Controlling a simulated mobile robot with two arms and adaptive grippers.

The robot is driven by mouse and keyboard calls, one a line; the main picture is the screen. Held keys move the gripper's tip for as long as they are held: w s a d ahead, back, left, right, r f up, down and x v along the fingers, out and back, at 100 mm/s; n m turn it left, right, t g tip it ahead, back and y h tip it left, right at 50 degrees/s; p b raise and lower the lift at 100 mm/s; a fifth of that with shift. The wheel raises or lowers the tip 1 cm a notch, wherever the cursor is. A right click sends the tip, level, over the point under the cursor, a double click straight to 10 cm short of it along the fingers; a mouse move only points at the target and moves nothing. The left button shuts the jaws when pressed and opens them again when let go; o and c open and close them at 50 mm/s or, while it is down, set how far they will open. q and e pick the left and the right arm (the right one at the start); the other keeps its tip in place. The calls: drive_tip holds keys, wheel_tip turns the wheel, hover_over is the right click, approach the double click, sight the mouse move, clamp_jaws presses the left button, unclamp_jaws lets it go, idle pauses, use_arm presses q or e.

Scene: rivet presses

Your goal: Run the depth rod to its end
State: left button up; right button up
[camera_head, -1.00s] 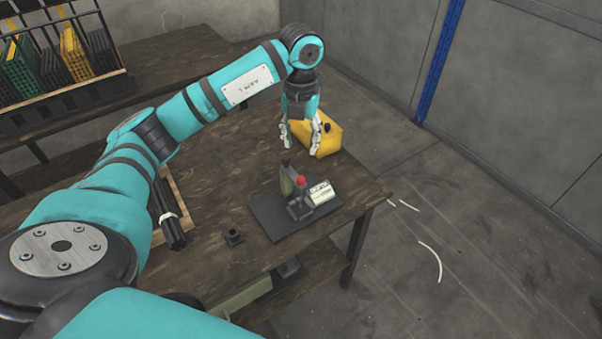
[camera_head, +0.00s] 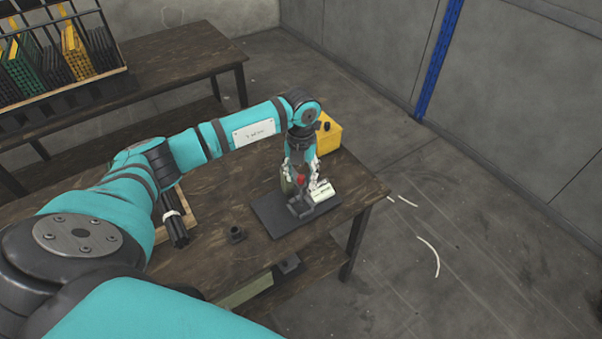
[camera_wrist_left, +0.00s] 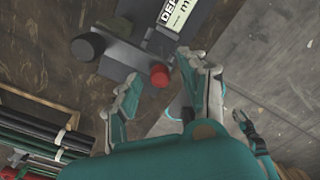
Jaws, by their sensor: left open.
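The press (camera_head: 300,204) stands on a dark base plate (camera_head: 272,218) near the table's right end. It has an upright red knob (camera_head: 300,179) and a pale block with a depth label (camera_head: 323,192). In the left wrist view the red knob (camera_wrist_left: 160,76) lies between my open left fingers, with the label (camera_wrist_left: 178,14) above. My left gripper (camera_head: 301,182) is lowered over the press; contact with the knob cannot be told. The depth rod itself is not clearly distinguishable. A teal, pale-tipped part at the wrist view's lower right may be my right gripper (camera_wrist_left: 242,119).
A yellow box (camera_head: 328,135) stands behind the press. A rack of coloured parts (camera_head: 60,62) stands on the back table.

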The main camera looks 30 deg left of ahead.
sight(301, 176)
use_arm(q)
clamp_jaws()
wheel_tip(301, 176, up, 4)
drive_tip(key=shift+f+p, duration=0.25)
drive_tip(key=shift+p, duration=0.45)
drive_tip(key=shift+w+f, duration=0.1)
drive_tip(key=shift+w, duration=0.05)
unclamp_jaws()
wheel_tip(301, 176, up, 12)
